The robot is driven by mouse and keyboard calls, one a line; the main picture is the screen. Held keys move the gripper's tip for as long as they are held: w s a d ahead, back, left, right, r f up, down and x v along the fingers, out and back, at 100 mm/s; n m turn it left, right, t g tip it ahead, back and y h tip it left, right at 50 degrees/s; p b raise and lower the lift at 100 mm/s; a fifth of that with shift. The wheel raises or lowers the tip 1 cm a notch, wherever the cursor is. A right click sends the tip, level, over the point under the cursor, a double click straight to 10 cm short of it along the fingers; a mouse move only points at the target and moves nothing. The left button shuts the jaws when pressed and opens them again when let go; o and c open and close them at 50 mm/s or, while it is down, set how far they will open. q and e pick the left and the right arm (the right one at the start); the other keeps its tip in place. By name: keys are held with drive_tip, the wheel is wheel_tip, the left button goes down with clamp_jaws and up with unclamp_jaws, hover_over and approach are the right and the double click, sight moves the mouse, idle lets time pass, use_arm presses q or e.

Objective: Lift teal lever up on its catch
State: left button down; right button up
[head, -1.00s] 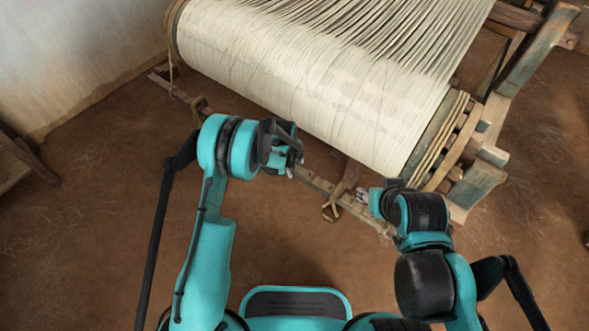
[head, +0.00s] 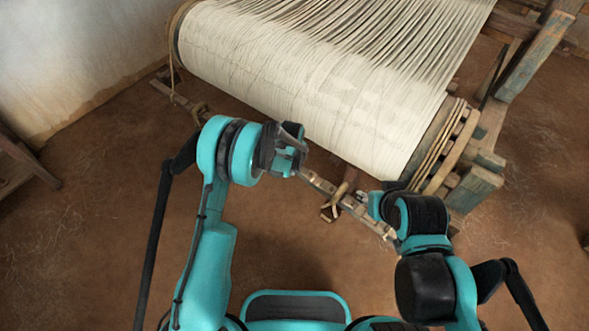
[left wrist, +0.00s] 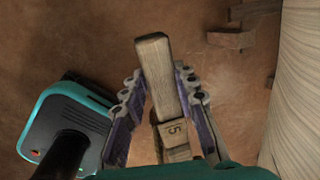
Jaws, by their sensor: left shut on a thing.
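My left gripper (head: 294,160) is at the left end of a low wooden bar (head: 322,184) in front of the loom. In the left wrist view, the fingers of my left gripper (left wrist: 160,78) are on both sides of a plain wooden piece (left wrist: 154,58) and shut on it. A block with a dark mark (left wrist: 173,132) shows just below that piece. I cannot make out a teal colour on it. My right gripper (head: 374,204) is beside the right part of the bar. Its fingers are mostly hidden by my own wrist, so its opening cannot be told.
The loom's large roll of pale warp threads (head: 300,85) lies just behind the bar. A worn teal-tinged loom block (head: 474,188) stands at the right. A pale strap or peg (head: 335,205) hangs at the bar between my grippers. The brown floor in front is clear.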

use_arm(q)
drive_tip(key=v, duration=0.3)
drive_tip(key=shift+w+d+r+p, duration=0.15)
drive_tip(key=shift+d+r+p, duration=0.1)
drive_tip(key=shift+p, duration=0.1)
drive_tip(key=shift+f, duration=0.15)
drive_tip(key=c, duration=1.2)
unclamp_jaws()
drive_tip(key=shift+o, duration=0.2)
drive_tip(key=v, duration=1.2)
drive_tip(key=shift+d, duration=0.2)
drive_tip(key=shift+f, duration=0.1)
